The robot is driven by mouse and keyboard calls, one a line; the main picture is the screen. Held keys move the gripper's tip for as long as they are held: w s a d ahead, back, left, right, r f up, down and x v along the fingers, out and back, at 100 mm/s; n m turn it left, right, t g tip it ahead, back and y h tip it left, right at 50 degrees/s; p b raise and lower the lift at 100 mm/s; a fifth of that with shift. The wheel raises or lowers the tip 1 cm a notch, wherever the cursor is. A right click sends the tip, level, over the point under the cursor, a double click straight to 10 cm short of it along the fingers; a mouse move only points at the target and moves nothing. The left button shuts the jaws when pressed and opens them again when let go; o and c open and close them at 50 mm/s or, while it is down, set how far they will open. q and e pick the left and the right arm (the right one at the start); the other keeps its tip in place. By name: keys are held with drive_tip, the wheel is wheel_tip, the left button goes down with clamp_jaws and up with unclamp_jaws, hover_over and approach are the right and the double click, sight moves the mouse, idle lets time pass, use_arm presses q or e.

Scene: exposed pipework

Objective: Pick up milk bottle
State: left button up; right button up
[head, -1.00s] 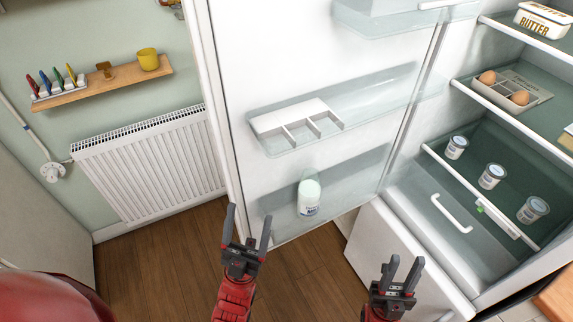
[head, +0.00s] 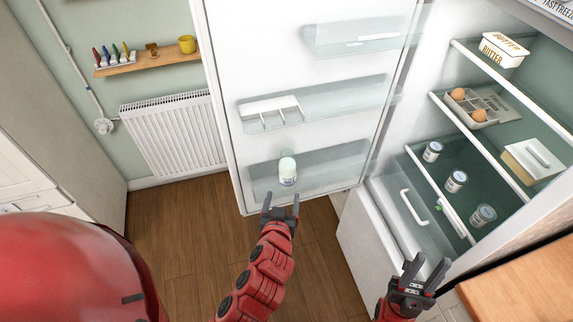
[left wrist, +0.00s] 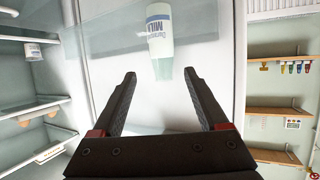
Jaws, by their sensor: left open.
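The milk bottle (head: 287,171) stands upright in the lowest shelf of the open fridge door, a white bottle with a pale green cap. In the left wrist view the bottle (left wrist: 159,38) appears upside down, with its MILK label showing, beyond and between the fingertips. My left gripper (head: 281,203) is open and empty, just below and in front of the bottle, apart from it. Its two fingers also show in the left wrist view (left wrist: 160,85). My right gripper (head: 427,266) is open and empty in front of the fridge's lower drawer.
The fridge door (head: 310,100) stands open, with a clear lower door shelf (head: 335,166) around the bottle. Cans (head: 456,181), an egg tray (head: 470,106) and a butter box (head: 504,48) sit inside the fridge. A radiator (head: 172,130) and wooden counter (head: 525,262) flank the scene.

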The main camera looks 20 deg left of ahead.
use_arm(q)
drive_tip(key=b, duration=0.9)
approach(286, 173)
drive_tip(key=w+f, duration=0.2)
drive_tip(key=w, duration=0.1)
drive_tip(key=w+p, duration=0.1)
drive_tip(key=w+a+p, duration=0.1)
drive_tip(key=w, duration=0.1)
drive_tip(key=shift+w+f, duration=0.2)
drive_tip(key=shift+w+a+f, duration=0.1)
drive_tip(key=shift+w+f, duration=0.2)
drive_tip(key=shift+w+a+p, duration=0.1)
drive_tip(key=shift+w+p, duration=0.4)
drive_tip(key=shift+p, duration=0.2)
drive_tip(key=p+x, duration=0.2)
drive_tip(key=shift+w+a, duration=0.15)
drive_tip(key=shift+w, duration=0.25)
drive_tip(key=shift+w+a+f, duration=0.15)
drive_tip(key=shift+w+f, duration=0.35)
drive_tip(key=shift+w, duration=0.1)
clamp_jaws()
